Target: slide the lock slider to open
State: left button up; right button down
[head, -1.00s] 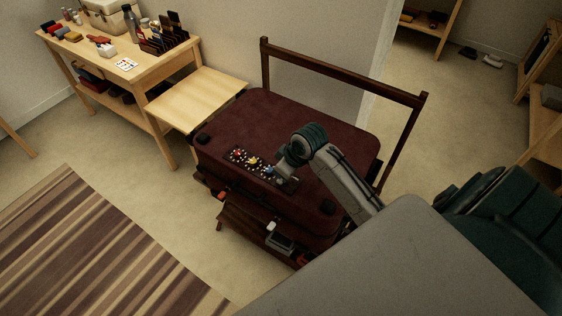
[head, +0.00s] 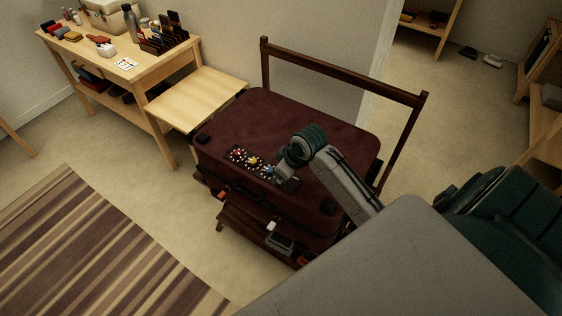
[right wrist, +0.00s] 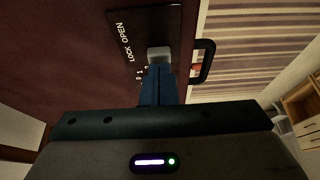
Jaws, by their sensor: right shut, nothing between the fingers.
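The maroon suitcase (head: 310,120) lies flat on a low rack, with a dark lock panel (head: 236,154) near its front edge. In the right wrist view, the black panel (right wrist: 150,22) carries the white words LOCK and OPEN. My right gripper (right wrist: 160,70) is shut and empty. Its blue fingertips are right at the slider's near side and seem to touch it. In the head view, my right gripper (head: 283,180) comes down on the panel's right end and hides the slider. My left gripper is not in view.
Red, yellow and blue parts (head: 253,160) stand on the panel left of my gripper. A black handle (right wrist: 205,62) sticks out beside the panel. A wooden rail (head: 345,70) rises behind the suitcase. A wooden workbench (head: 120,65) stands at left.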

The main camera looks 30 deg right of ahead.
aim_at(288, 186)
jog(key=shift+f, duration=0.2)
jog(key=shift+s, duration=0.15)
jog(key=shift+s+d+p, duration=0.3)
jog(key=shift+s+p, duration=0.35)
jog(key=shift+s, duration=0.05)
jog(key=shift+s+d+p, duration=0.25)
jog(key=shift+s+p, duration=0.4)
jog(key=shift+s, duration=0.05)
jog(key=shift+s+f, duration=0.1)
jog(key=shift+s+d+f, duration=0.1)
jog(key=shift+s, duration=0.05)
notch_tip(288, 186, up, 3)
jog(key=p, duration=0.3)
jog(key=shift+d+f, duration=0.1)
jog(key=shift+f, duration=0.05)
notch_tip(288, 186, up, 4)
jog(key=p, duration=0.4)
jog(key=shift+f, duration=0.15)
